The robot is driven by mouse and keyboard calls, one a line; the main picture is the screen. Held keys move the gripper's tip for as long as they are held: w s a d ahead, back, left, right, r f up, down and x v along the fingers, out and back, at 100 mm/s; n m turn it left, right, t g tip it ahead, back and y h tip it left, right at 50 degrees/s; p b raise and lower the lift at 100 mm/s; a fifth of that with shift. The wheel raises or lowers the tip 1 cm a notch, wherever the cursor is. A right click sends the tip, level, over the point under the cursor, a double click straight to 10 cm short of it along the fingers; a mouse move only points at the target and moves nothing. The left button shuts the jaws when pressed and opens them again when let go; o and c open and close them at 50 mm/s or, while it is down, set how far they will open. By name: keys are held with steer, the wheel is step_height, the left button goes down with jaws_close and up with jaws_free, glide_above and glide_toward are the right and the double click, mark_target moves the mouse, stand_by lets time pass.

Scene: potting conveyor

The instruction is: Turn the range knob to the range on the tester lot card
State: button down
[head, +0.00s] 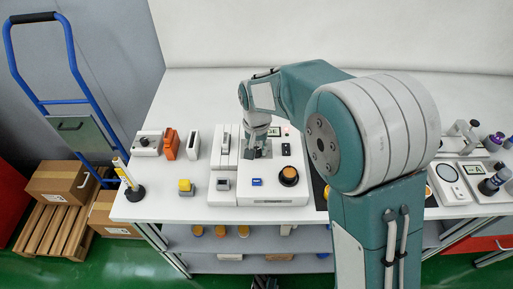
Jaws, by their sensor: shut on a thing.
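The tester is a white box (272,194) on the bench in the head view, left of my arm. My gripper (258,152) points down onto the upper left part of its top face. It is shut on what appears to be the range knob, which the dark fingers hide. A dark round part with an orange-brown top (289,176), a small blue part (257,182) and a small red-lit spot (286,131) also show on the tester. A small dark-framed panel (274,131) sits behind the gripper. I cannot read any range marks or lot card.
Left of the tester stand a white slotted unit (222,160), a yellow-topped block (186,187), an orange holder (170,143) and a rod on a black base (134,190). Bare bench (160,210) shows at front left.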

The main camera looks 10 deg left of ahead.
steer(key=shift+f, duration=0.1)
stand_by(0.4)
steer(key=shift+c, duration=1.7)
jaws_free()
steer(key=shift+a, duration=0.1)
step_height(320, 180, up, 12)
steer(key=shift+a, duration=0.1)
